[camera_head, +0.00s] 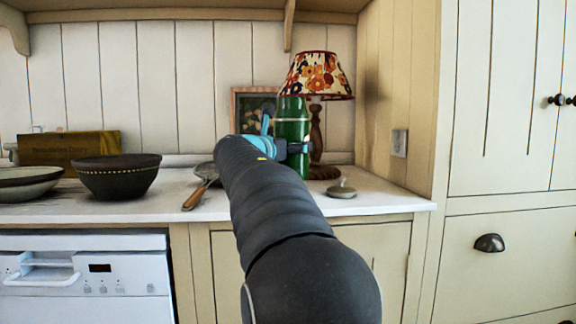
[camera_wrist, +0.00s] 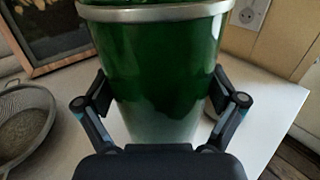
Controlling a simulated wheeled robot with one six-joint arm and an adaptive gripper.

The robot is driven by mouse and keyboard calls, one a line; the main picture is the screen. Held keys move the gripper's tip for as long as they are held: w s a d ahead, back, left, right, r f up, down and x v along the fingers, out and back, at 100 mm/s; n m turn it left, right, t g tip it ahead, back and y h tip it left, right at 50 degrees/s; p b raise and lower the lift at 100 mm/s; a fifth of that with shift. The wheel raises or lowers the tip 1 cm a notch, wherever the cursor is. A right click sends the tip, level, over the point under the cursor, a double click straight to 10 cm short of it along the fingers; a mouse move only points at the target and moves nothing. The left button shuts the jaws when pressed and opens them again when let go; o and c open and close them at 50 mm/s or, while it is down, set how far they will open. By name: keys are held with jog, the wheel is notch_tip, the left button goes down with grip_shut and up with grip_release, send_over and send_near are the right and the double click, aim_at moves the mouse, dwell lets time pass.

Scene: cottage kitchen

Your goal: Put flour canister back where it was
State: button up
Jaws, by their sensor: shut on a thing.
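A tall green canister (camera_head: 291,131) stands upright in front of the lamp at the back right of the counter. In the wrist view the green canister (camera_wrist: 157,70) fills the middle, with a pale metal band near the top. My gripper (camera_wrist: 158,92) is shut on it, one finger on each side. In the head view my gripper (camera_head: 291,148) is at the canister's middle, and my arm hides part of its left side. I cannot tell whether the canister's base touches the counter.
A flowered lamp (camera_head: 318,76) stands behind the canister, with a framed picture (camera_head: 245,108) to the left. A small grey lid-like item (camera_head: 342,190) lies in front. A sieve (camera_head: 205,172), dark bowl (camera_head: 116,177) and wooden box (camera_head: 66,150) are left. The right wall bounds the counter (camera_head: 385,203).

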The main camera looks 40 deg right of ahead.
aim_at(288, 162)
jog(key=shift+w+a+f, duration=0.15)
jog(key=shift+w+f, duration=0.05)
jog(key=shift+w, duration=0.05)
jog(key=shift+f+b, duration=0.6)
jog(key=shift+f, duration=1.25)
jog(key=shift+f, duration=0.2)
jog(key=o, duration=1.4)
jog(key=shift+o, duration=0.2)
jog(key=shift+r, duration=0.1)
jog(key=v, duration=1.2)
jog(key=shift+b, duration=0.35)
